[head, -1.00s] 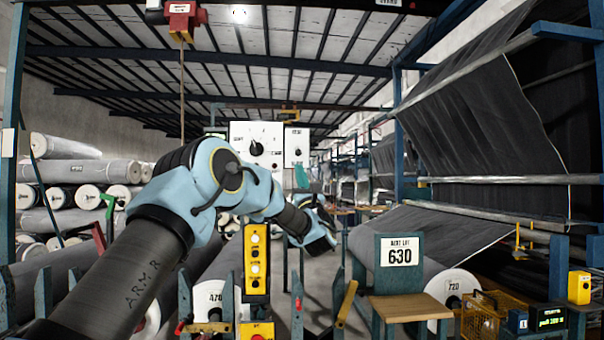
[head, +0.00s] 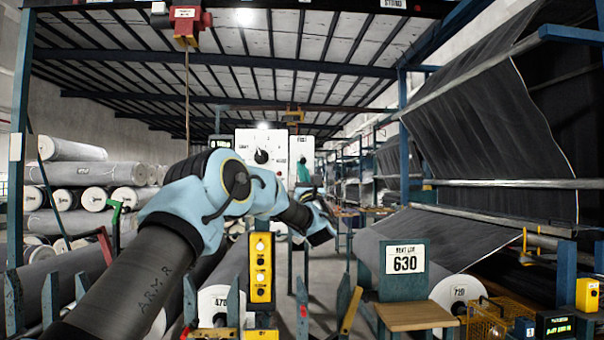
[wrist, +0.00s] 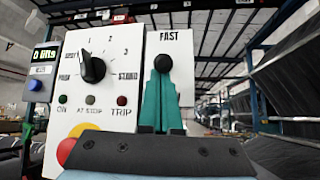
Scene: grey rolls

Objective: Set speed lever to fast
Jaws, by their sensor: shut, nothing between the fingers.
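The speed lever (wrist: 163,64) shows in the wrist view as a black round knob on a white plate (wrist: 182,85), just below the word FAST. Any marking lower on the plate is hidden. In the head view the plate (head: 299,145) is small, right of the larger dial panel. My gripper (wrist: 160,82) has teal fingers, shut and empty. They stand in front of the plate with their tips right at the underside of the knob. I cannot tell whether they touch it. In the head view the teal fingers (head: 303,172) overlap the plate's lower part.
Left of the plate is a white panel (wrist: 115,65) with a black rotary dial (wrist: 92,67) and lamps. A red and yellow button (wrist: 66,151) sits below it. A lit display (wrist: 45,54) is at far left. In the head view, a yellow button box (head: 261,267) stands lower down.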

